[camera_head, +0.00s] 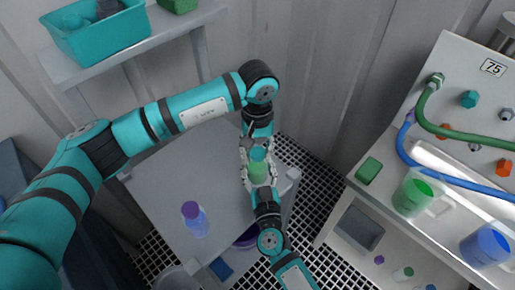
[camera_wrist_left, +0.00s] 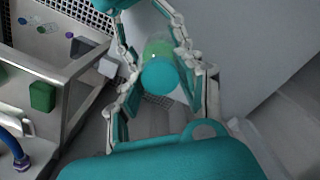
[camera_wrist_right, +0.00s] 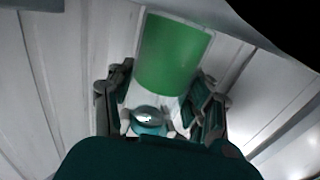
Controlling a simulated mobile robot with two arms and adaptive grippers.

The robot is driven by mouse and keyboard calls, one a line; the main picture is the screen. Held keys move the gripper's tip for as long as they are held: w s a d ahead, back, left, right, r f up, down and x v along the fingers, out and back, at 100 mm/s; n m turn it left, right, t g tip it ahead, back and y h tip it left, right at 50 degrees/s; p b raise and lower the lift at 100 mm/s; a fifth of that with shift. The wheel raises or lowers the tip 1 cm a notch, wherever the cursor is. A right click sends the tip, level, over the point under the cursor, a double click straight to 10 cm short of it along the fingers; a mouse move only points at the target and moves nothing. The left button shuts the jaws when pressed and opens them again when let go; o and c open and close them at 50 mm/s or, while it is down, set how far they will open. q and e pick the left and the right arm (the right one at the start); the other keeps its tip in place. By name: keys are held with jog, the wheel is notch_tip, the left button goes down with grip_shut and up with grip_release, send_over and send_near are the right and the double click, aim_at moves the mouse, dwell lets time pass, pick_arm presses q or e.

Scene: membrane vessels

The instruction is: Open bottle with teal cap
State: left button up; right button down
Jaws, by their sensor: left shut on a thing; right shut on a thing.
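The bottle with green contents (camera_head: 259,172) is held in the air between my two grippers, above the grey cabinet's right side. Its teal cap (camera_wrist_left: 160,75) faces the left wrist camera, with the green body behind it. My left gripper (camera_head: 250,150) comes from above, its fingers on both sides of the cap, shut on it. My right gripper (camera_head: 261,186) comes from below and is shut on the bottle body. The green body (camera_wrist_right: 172,55) fills the top of the right wrist view. Whether the cap is fully seated cannot be told.
A purple-capped bottle (camera_head: 195,218) stands on the grey cabinet top (camera_head: 165,180). A teal bin (camera_head: 100,35) sits on a shelf at upper left. At right, a bench holds a green block (camera_head: 368,170), a green beaker (camera_head: 413,195) and a blue beaker (camera_head: 485,247), beside a panel with hoses.

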pick_arm(q)
grip_shut()
jog(key=n, duration=0.4)
jog(key=shift+n, duration=0.4)
jog(key=n, duration=0.4)
jog(key=shift+n, duration=0.4)
jog(key=n, duration=0.4)
jog(key=shift+n, duration=0.4)
jog(key=n, duration=1.8)
jog(key=shift+r, duration=0.1)
jog(key=n, duration=0.3)
jog(key=shift+n, duration=0.3)
jog(key=shift+r, duration=0.2)
jog(key=shift+r, duration=0.9)
